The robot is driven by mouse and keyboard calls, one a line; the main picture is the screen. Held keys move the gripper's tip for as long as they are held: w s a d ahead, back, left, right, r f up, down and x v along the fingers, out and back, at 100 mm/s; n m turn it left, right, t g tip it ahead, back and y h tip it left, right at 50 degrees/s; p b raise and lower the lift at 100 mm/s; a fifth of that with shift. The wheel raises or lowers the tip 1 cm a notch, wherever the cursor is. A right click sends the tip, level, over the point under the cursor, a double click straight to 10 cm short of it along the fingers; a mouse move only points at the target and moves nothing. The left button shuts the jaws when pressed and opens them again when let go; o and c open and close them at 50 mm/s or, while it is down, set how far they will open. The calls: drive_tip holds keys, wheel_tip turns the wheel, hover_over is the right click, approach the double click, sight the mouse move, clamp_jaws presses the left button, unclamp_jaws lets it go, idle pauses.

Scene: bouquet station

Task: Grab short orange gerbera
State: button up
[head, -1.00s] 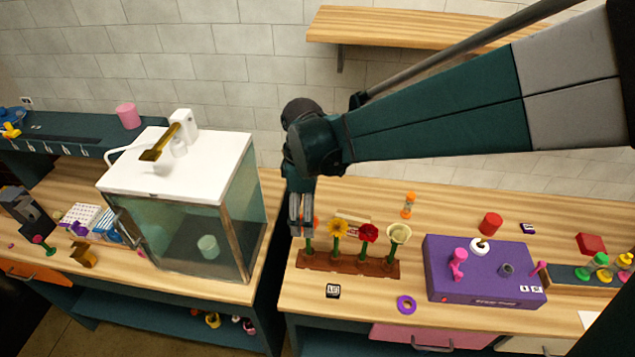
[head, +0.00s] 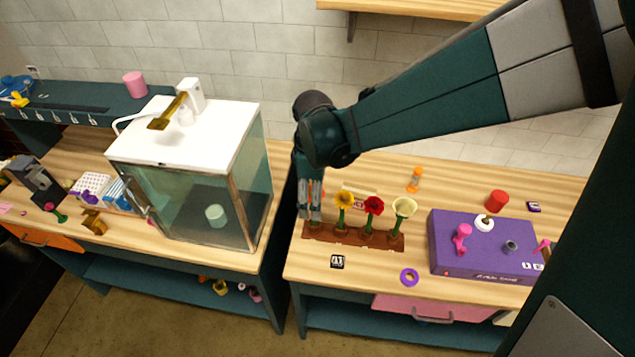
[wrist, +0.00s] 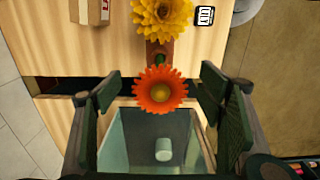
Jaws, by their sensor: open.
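The orange gerbera (wrist: 150,104) shows in the wrist view with its bloom facing the camera, between my two open fingers with a gap on each side. In the head view my gripper (head: 311,204) hides most of it, at the left end of the brown flower rack (head: 385,242). My gripper points down there, its fingertips just above the rack. The fingers do not visibly touch the bloom. A yellow flower (head: 345,198) stands beside it in the rack; it also shows in the wrist view (wrist: 160,17).
A red flower (head: 374,205) and a cream flower (head: 404,206) stand farther right in the rack. A glass tank (head: 190,212) with a white lid is close on the left, across a gap between tables. A purple box (head: 480,258) is at the right.

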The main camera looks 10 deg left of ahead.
drive_tip(key=shift+c, duration=0.7)
drive_tip(key=c, duration=0.7)
drive_tip(key=shift+r, duration=0.1)
drive_tip(key=shift+r, duration=4.9)
